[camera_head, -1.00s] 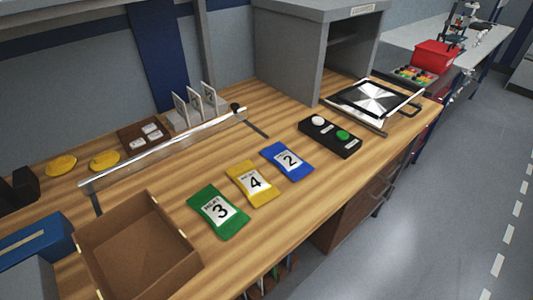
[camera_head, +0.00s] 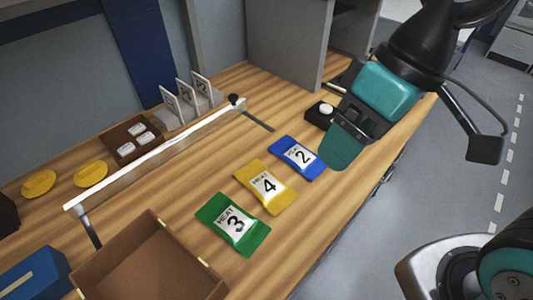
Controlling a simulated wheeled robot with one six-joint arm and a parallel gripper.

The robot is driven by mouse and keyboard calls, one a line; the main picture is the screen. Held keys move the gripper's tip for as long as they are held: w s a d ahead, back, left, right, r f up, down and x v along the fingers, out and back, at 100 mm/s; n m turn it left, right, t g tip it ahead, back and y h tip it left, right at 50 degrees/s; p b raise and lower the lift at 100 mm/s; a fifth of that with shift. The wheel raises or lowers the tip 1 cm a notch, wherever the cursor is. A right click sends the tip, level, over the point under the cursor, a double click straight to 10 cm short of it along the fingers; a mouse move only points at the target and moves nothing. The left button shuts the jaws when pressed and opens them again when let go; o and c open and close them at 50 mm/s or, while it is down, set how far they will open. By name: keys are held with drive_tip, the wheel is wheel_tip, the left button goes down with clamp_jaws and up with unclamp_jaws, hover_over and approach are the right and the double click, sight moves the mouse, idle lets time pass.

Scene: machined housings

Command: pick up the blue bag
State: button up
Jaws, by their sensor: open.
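The blue bag (camera_head: 298,158), with a white label reading 2, lies flat on the wooden workbench (camera_head: 210,190). It is at the right end of a row of bags, beside the yellow bag marked 4 (camera_head: 266,186). My gripper (camera_head: 345,143), teal and black, is open and appears to hold nothing. In the picture its tip is just right of the blue bag and overlaps or nearly meets its right edge. I cannot tell how high it is above the bench. Part of the gripper is turned away from view.
A green bag marked 3 (camera_head: 233,224) lies left of the yellow one. An open brown box (camera_head: 133,244) stands at the front left. A metal rail (camera_head: 160,153) runs behind the bags. A black button box (camera_head: 320,114) is partly hidden behind my gripper. A grey cabinet (camera_head: 285,50) stands behind.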

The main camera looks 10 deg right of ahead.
drive_tip(key=o, duration=0.3)
drive_tip(key=w+f+h+b, duration=0.1)
drive_tip(key=w+f+b, duration=0.2)
drive_tip(key=w, duration=0.6)
drive_tip(key=shift+w+d+f, duration=0.3)
drive_tip(key=shift+d+f, duration=0.05)
drive_tip(key=shift+f, duration=0.3)
drive_tip(key=h+b, duration=0.3)
drive_tip(key=b, duration=0.1)
hover_over(303, 157)
wheel_tip(303, 157, down, 7)
drive_tip(key=f, duration=1.2)
drive_tip(key=shift+w+d, duration=0.1)
drive_tip(key=shift+w, duration=0.2)
drive_tip(key=shift+s+f+p, duration=0.2)
drive_tip(key=shift+f+p, duration=0.4)
drive_tip(key=shift+f, duration=2.45)
